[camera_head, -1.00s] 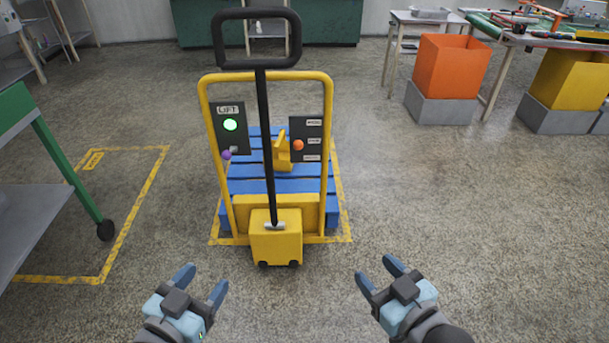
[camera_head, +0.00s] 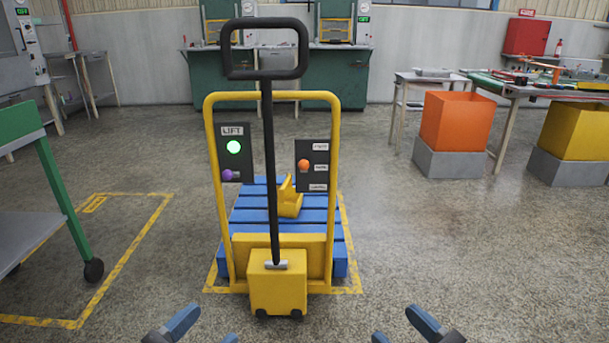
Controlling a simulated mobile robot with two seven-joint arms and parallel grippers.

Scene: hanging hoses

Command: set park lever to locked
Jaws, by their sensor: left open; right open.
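A yellow hand truck (camera_head: 212,200) with a black pull handle (camera_head: 265,73) stands ahead of me. Its right dark panel (camera_head: 318,148) has an orange knob (camera_head: 303,165) on its left side, beside the middle of three small labels. The labels are too small to read surely. Its left panel (camera_head: 236,142) reads LIFT, with a lit green light (camera_head: 233,147) and a purple knob (camera_head: 227,175) below. My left gripper (camera_head: 205,331) and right gripper (camera_head: 401,324) are open and empty at the bottom edge, apart from the truck and partly cut off.
A blue pallet (camera_head: 320,217) with a yellow object (camera_head: 290,199) on it is behind the truck's frame. A green-framed cart (camera_head: 62,190) stands at left. Orange (camera_head: 457,122) and yellow (camera_head: 574,130) bins stand at right. Open floor lies right of the truck.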

